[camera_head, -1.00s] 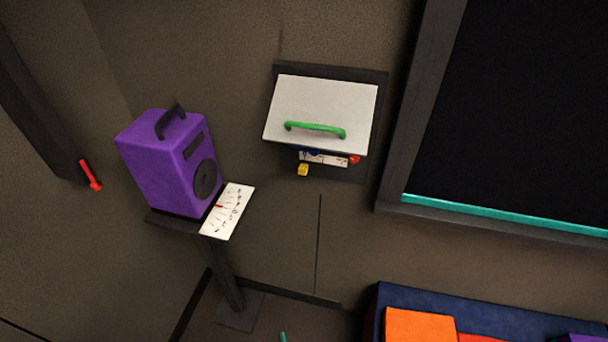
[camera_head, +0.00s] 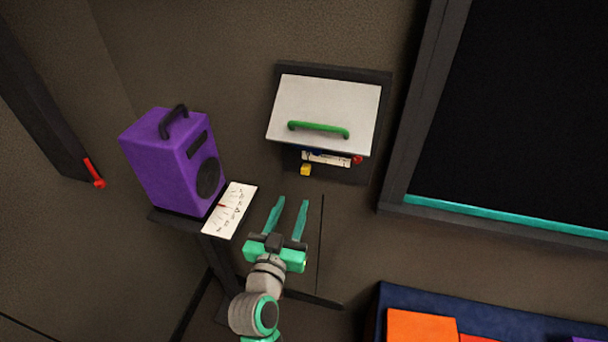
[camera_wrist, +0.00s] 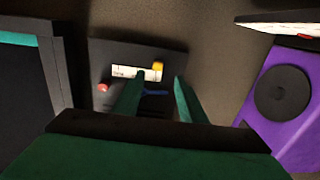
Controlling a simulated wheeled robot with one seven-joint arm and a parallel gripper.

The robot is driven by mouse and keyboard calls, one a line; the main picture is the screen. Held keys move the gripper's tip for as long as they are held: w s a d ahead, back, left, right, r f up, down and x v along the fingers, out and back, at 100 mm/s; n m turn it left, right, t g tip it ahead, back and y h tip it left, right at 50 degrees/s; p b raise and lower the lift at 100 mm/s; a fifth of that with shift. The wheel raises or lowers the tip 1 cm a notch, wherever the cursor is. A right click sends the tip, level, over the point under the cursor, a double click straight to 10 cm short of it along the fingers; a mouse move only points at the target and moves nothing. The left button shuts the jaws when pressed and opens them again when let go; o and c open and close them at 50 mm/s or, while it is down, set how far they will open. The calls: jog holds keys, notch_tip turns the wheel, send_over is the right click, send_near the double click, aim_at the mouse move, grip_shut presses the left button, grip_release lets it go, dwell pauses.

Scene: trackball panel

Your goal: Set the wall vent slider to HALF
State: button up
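A dark wall panel (camera_head: 380,105) carries a raised white cover (camera_head: 325,105) with a green handle (camera_head: 318,129). Under the cover's lower edge show a white label strip (camera_head: 325,159), a yellow knob (camera_head: 306,170) and a red knob (camera_head: 357,160). In the wrist view the label strip (camera_wrist: 124,72), yellow knob (camera_wrist: 157,67), red knob (camera_wrist: 103,87) and a blue part (camera_wrist: 156,92) show beyond the fingers. The label text is too small to read, and I cannot tell which part is the vent slider. My gripper (camera_head: 293,200) is open and empty, below the panel and apart from it.
A purple speaker-like box (camera_head: 165,165) and a white scale card (camera_head: 230,210) sit on a dark stand to the left. A dark framed board with a teal ledge (camera_head: 500,217) is at right. A blue bin (camera_head: 388,295) with orange blocks is at lower right.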

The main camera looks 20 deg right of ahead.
aim_at(304, 172)
jog(key=shift+m, duration=0.3)
jog(key=x, duration=0.7)
jog(key=r+x, duration=0.1)
jog(key=x, duration=0.3)
jog(key=shift+w+d, duration=0.15)
jog(key=shift+w, duration=0.05)
